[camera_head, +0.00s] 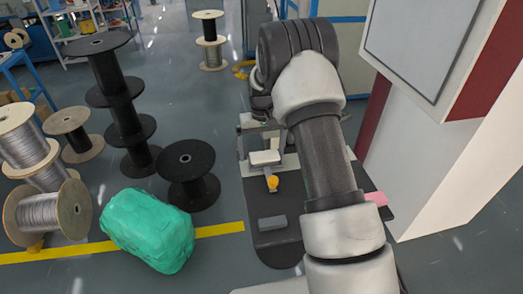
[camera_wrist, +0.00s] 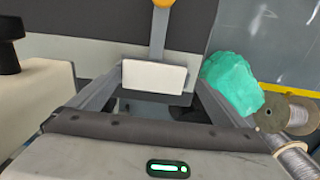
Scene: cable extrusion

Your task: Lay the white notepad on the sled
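The white notepad (camera_head: 265,157) is a small pale block over the light strip across the dark bench top. In the wrist view the notepad (camera_wrist: 153,77) lies between the tips of my widely spaced fingers and nearly fills the gap. I cannot tell whether the fingers press on it or whether it rests on what is below. My gripper (camera_head: 262,137) is at the bench's far part, partly hidden by my arm. A grey lever with an orange knob (camera_head: 272,183) sticks out by the notepad; it also shows in the wrist view (camera_wrist: 163,3). I cannot clearly make out which part is the sled.
A grey block (camera_head: 272,222) lies on the bench top (camera_head: 265,205), and a pink item (camera_head: 376,198) is at its right edge. A green wrapped bundle (camera_head: 150,230) and several cable spools (camera_head: 188,173) stand on the floor to the left. A white cabinet (camera_head: 440,150) stands to the right.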

